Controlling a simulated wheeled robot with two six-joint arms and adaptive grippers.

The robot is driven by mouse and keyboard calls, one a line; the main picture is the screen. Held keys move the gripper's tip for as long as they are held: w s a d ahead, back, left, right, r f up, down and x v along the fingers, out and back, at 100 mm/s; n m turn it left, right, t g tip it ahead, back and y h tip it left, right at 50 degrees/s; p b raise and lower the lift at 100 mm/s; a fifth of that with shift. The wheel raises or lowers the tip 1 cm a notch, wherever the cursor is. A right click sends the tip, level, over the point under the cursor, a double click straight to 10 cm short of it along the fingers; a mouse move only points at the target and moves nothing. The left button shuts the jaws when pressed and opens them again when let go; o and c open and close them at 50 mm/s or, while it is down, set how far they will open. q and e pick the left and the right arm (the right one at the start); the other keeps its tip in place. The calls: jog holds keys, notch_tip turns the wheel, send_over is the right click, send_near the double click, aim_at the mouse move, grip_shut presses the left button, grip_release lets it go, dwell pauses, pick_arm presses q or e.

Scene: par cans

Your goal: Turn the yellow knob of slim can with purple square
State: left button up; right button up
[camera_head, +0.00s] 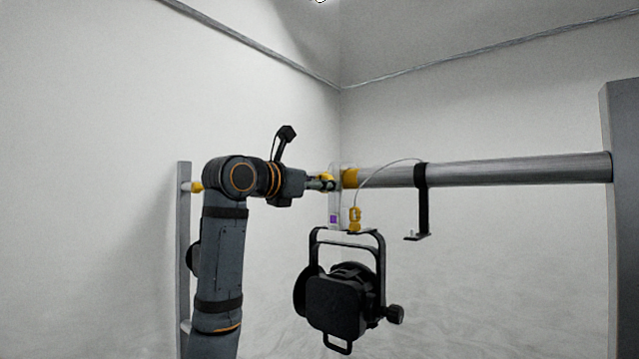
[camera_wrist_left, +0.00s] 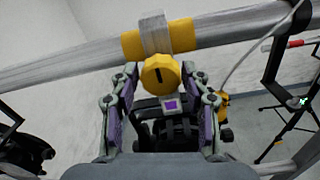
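The slim can (camera_head: 345,300) is black and hangs in a yoke below a metal pipe. Above it, a pale clamp carries a purple square (camera_head: 333,219), which also shows in the left wrist view (camera_wrist_left: 171,104). My right gripper is in neither view.
The pipe (camera_head: 500,169) runs across at knob height to a grey post (camera_head: 622,200) on the right. A yellow carabiner (camera_head: 354,219) hangs beside the clamp.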

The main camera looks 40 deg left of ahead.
pick_arm(q)
jog(key=c, duration=0.7)
jog(key=shift+m, duration=0.3)
